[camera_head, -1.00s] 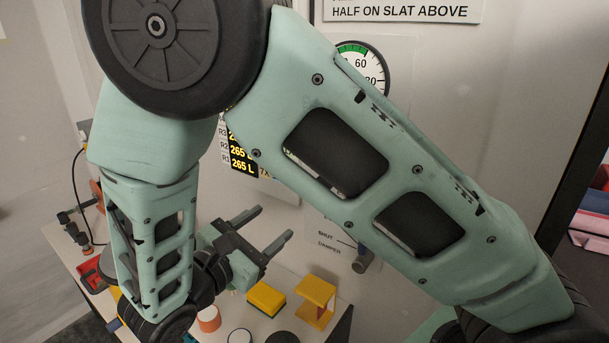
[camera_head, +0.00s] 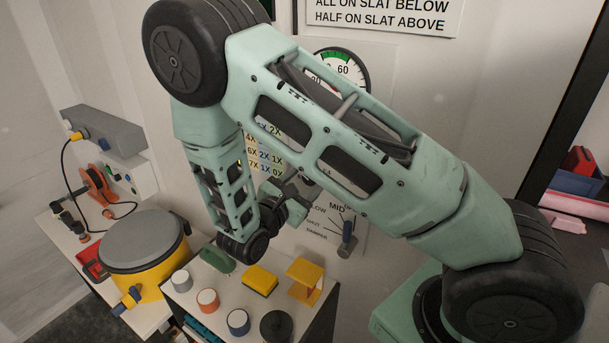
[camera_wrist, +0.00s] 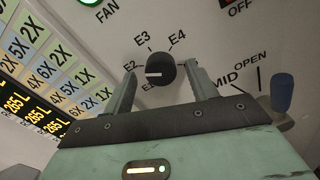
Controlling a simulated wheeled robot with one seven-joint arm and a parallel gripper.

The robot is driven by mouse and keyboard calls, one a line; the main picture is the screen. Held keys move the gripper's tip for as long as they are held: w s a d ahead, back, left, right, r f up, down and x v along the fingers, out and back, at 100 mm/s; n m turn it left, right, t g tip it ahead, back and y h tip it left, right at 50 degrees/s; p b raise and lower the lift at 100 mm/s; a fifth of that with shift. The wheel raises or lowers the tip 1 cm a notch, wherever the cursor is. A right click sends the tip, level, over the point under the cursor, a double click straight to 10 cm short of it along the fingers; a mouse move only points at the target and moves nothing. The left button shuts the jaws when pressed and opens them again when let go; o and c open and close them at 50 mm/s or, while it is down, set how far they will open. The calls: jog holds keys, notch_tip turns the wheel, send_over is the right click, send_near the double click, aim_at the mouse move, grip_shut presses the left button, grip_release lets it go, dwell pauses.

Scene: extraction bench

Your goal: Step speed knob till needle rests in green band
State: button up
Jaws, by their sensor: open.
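The black speed knob (camera_wrist: 160,68) shows in the wrist view, with labels E2, E3 and E4 around it and another label partly covered below it. Its white mark points left, near and just below E2. My gripper (camera_wrist: 161,76) is open, with one finger on each side of the knob; I cannot tell if either touches it. In the head view my arm hides the knob and most of my gripper. The round gauge (camera_head: 354,72) shows a green band at its top.
The blue-handled damper lever (camera_wrist: 283,92) is right of the knob, also in the head view (camera_head: 347,238). A green FAN button (camera_wrist: 88,3) sits above left.

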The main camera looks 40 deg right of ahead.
jog(key=shift+d, duration=0.25)
jog(key=c, duration=1)
